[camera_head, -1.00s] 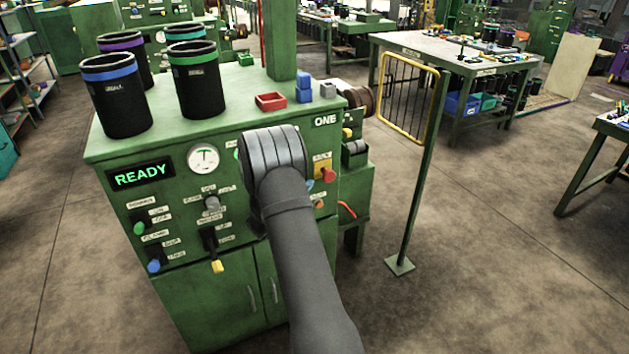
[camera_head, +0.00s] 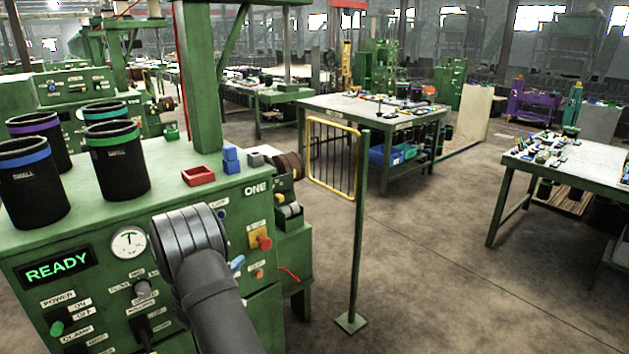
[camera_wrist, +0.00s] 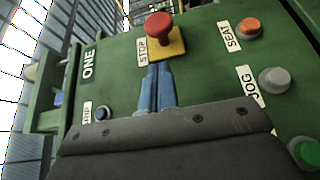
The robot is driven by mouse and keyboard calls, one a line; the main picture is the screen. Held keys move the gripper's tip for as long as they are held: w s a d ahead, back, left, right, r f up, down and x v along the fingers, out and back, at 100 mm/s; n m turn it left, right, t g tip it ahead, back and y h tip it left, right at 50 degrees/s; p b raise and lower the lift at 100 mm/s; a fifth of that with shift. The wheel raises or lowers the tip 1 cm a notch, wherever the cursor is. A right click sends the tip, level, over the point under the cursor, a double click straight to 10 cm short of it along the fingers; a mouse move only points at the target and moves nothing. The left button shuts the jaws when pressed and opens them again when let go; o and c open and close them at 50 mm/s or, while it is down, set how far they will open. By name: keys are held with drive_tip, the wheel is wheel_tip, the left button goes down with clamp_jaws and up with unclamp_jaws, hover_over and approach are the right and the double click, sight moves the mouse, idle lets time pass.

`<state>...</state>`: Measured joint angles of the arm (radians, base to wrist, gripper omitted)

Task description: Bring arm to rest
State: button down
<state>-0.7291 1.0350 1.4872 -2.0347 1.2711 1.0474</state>
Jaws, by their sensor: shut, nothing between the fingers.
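My gripper (camera_wrist: 158,88) shows in the wrist view as two blue fingers, closed together with nothing between them. The fingers point at the green machine's front panel, just below the red stop button (camera_wrist: 158,26) on its yellow plate. I cannot tell whether they touch the panel. In the head view my arm rises from the bottom in front of the machine (camera_head: 225,215), and its dark wrist hides part of the panel. A blue fingertip shows right of the wrist, near the stop button (camera_head: 263,241). The display (camera_head: 54,271) reads READY.
Several black sleeves with coloured bands (camera_head: 118,165) stand on the machine top. A red tray (camera_head: 198,176) and blue blocks (camera_head: 231,158) are there too. A yellow-framed guard (camera_head: 335,160) on a post stands to the right. Floor beyond it is clear, with workbenches (camera_head: 375,108) behind.

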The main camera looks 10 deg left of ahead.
drive_tip(key=x, duration=0.5)
drive_tip(key=s+a, duration=0.2)
drive_tip(key=s, duration=0.1)
drive_tip(key=s+a, duration=0.1)
drive_tip(key=shift+s, duration=0.4)
